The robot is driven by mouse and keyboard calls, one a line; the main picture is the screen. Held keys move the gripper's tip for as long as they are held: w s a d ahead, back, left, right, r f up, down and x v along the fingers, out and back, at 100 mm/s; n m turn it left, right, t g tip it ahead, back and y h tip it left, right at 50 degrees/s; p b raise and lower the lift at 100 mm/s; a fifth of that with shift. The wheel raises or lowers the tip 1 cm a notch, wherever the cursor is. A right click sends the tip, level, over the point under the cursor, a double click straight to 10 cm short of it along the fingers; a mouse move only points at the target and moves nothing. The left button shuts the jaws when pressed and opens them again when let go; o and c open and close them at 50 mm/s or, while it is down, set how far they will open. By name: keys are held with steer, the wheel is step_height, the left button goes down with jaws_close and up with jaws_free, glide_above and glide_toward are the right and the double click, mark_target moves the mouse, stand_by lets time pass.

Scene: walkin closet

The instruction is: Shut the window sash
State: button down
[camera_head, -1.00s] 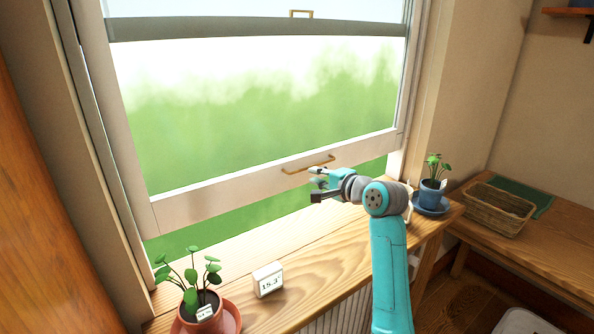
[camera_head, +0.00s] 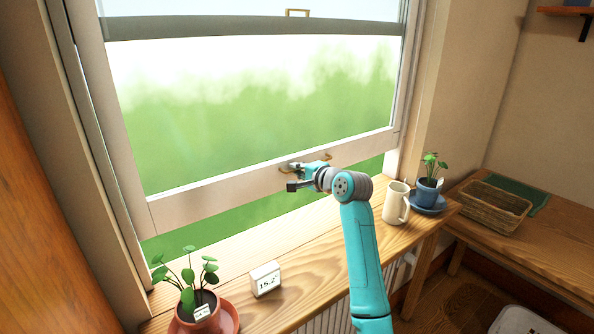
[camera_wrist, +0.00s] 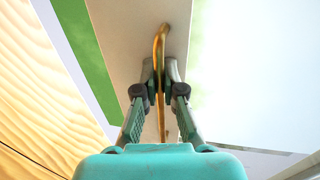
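The white window sash (camera_head: 225,188) is raised, and a green strip of outdoors shows between its bottom rail and the wooden sill. A brass handle (camera_wrist: 158,47) is fixed to the bottom rail; in the head view it is mostly hidden by my gripper. My gripper (camera_head: 294,176) is at the rail. In the wrist view, the fingers of my gripper (camera_wrist: 160,72) are drawn close together, one on each side of the brass bar, and look shut on it. The exact contact is hard to make out.
On the sill stand a potted plant (camera_head: 193,307) at the left, a small white display (camera_head: 265,279), a cream mug (camera_head: 395,203) and a blue-potted plant (camera_head: 428,191). A wicker basket (camera_head: 490,206) sits on the bench at the right. The middle of the sill is clear.

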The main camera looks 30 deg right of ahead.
step_height(320, 180, down, 15)
steer(key=shift+s+f, duration=0.1)
steer(key=shift+f, duration=0.05)
stand_by(0.4)
steer(key=c, duration=1.6)
jaws_free()
steer(key=shift+o, duration=0.2)
steer(key=shift+s+r, duration=0.2)
steer(key=shift+s, duration=0.05)
steer(key=v, duration=1.1)
steer(key=shift+s, duration=0.2)
